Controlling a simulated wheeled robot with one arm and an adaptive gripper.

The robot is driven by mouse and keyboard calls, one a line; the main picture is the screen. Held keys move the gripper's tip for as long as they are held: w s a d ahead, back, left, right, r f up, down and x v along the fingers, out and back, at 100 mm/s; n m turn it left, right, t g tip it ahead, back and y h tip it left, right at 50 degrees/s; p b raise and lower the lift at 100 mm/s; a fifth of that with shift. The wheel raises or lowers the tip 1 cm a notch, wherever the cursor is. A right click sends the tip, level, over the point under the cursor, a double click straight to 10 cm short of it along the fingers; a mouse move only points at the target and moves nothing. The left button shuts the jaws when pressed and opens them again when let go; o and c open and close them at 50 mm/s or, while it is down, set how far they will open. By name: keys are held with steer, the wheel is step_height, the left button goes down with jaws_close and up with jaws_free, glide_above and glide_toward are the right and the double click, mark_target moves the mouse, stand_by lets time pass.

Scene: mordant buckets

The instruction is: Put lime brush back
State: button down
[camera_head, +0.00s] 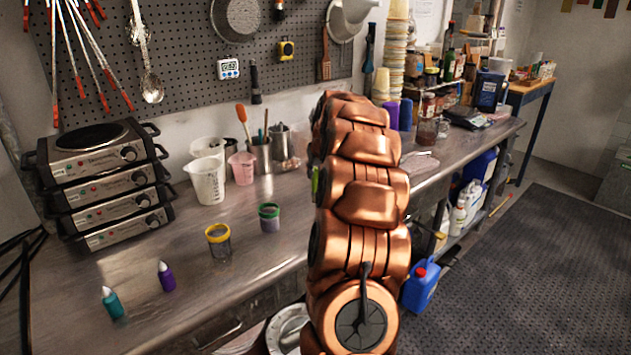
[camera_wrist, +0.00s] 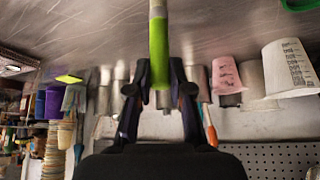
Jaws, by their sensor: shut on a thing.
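The lime brush (camera_wrist: 158,45) is a bright green upright handle in the wrist view. My gripper (camera_wrist: 160,85) is shut on it, one dark finger on each side. The brush runs out of the top of that view, so its far end is hidden. In the head view only a small lime sliver (camera_head: 315,182) shows at the left edge of my copper arm, which hides my gripper. A green-rimmed jar (camera_head: 269,218) and a yellow-rimmed jar (camera_head: 218,240) stand on the steel counter (camera_head: 190,318), left of my arm.
Teal (camera_head: 112,302) and purple (camera_head: 166,277) pointed items stand at the counter's front left. White (camera_head: 207,182) and pink (camera_head: 243,168) measuring cups and a utensil holder (camera_head: 262,155) stand near the wall. Stacked hot plates (camera_head: 100,185) fill the left. A small lime flat item (camera_wrist: 68,78) shows in the wrist view.

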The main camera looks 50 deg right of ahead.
mark_target(316, 180)
steer(key=shift+w+d, duration=0.1)
steer(key=shift+d, duration=0.05)
steer(key=shift+f+p, duration=0.7)
steer(key=shift+f, duration=1.1)
steer(key=shift+f, duration=0.15)
steer(key=c, duration=1.1)
jaws_free()
steer(key=shift+o, duration=0.2)
